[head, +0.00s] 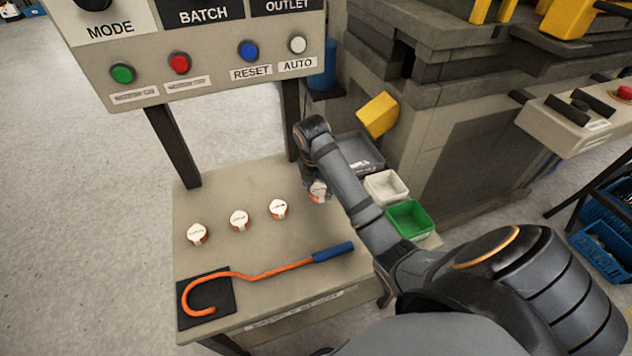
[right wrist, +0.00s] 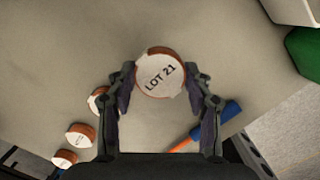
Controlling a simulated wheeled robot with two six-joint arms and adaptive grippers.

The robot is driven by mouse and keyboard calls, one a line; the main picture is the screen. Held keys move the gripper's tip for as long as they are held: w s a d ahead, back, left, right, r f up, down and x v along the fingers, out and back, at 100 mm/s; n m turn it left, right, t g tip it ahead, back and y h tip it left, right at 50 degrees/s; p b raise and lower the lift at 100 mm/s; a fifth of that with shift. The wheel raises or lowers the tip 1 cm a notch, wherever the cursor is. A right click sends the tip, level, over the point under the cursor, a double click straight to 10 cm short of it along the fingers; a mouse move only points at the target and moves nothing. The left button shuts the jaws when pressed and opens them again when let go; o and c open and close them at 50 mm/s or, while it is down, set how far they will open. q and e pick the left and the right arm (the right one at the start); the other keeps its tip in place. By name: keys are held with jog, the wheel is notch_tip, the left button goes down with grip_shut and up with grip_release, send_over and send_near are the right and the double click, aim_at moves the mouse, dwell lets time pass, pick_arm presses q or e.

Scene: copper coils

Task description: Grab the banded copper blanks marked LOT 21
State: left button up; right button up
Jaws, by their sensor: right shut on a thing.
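Several round copper blanks with white labelled tops stand in a row on the beige bench. In the right wrist view the blank marked LOT 21 (right wrist: 160,74) lies between the fingers of my right gripper (right wrist: 164,92), which is shut on it. In the head view this blank (head: 318,190) is partly hidden by my right arm. The other blanks are the far left one (head: 197,233), the second (head: 239,220) and the third (head: 278,209); their labels are too small to read. They also show at the left of the right wrist view (right wrist: 80,134). My left gripper is not in view.
An orange hook with a blue handle (head: 333,252) lies across the bench front, its curved end on a black mat (head: 222,284). Grey (head: 362,150), white (head: 386,187) and green (head: 410,219) bins sit at the right. A button panel (head: 205,60) stands behind the bench.

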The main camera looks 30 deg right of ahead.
pick_arm(q)
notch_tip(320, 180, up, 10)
jog(key=p, duration=0.8)
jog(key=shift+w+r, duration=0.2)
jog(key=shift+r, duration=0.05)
pick_arm(e)
jog(key=s+a+r, duration=0.2)
jog(key=s+r, duration=0.6)
jog(key=s, duration=0.4)
jog(key=shift+a, duration=0.2)
